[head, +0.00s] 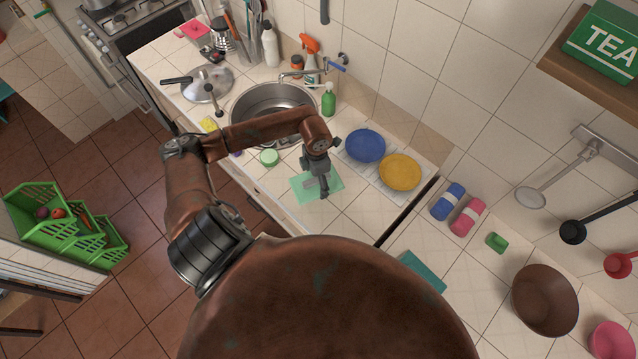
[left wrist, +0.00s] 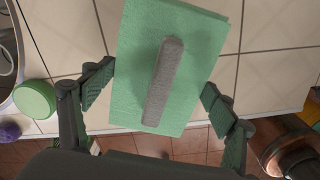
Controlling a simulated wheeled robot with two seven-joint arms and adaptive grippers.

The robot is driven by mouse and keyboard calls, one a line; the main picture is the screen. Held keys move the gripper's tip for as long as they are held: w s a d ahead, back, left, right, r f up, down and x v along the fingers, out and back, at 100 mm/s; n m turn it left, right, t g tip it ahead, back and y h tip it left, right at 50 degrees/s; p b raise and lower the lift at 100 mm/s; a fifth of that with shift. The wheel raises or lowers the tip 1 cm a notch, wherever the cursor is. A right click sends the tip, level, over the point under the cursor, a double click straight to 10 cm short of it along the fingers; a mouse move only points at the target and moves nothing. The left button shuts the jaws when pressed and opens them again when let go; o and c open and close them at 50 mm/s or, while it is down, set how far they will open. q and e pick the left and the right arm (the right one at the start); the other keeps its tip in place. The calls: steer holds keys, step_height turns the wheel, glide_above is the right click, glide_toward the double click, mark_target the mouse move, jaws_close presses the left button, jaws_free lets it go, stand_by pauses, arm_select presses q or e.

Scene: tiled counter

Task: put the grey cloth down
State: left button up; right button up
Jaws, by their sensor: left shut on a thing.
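The grey cloth (head: 310,183) is a narrow grey strip over a flat green sheet (head: 297,187) on the counter. In the left wrist view the grey cloth (left wrist: 164,82) runs lengthwise over the middle of the green sheet (left wrist: 200,60). My left gripper (head: 318,178) is low over the sheet. In the left wrist view its fingers (left wrist: 158,98) stand either side of the cloth, far apart. It is shut on the cloth, though the contact is not clear. I cannot tell whether the cloth touches the sheet. My right gripper is not in view.
A blue plate (head: 365,145) and a yellow plate (head: 400,171) stand right of the gripper. A round green tub (head: 269,157) is to its left, near the counter edge. The sink (head: 262,103) and a green bottle (head: 328,100) are behind. Bare tiles lie in front of the plates.

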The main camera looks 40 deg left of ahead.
mark_target(319, 186)
arm_select(q)
steer(key=shift+w+d+f, duration=0.15)
steer(key=shift+f, duration=0.05)
steer(key=f+p, duration=0.1)
steer(key=f, duration=0.1)
steer(key=shift+d+f+p, duration=0.2)
steer(key=shift+f+p, duration=0.15)
steer(key=shift+f, duration=0.05)
steer(key=shift+w+f, duration=0.1)
steer(key=shift+f, duration=0.2)
steer(key=shift+a+f, duration=0.1)
steer(key=shift+f, duration=0.2)
steer(key=o, duration=1.1)
steer(key=shift+o, duration=0.4)
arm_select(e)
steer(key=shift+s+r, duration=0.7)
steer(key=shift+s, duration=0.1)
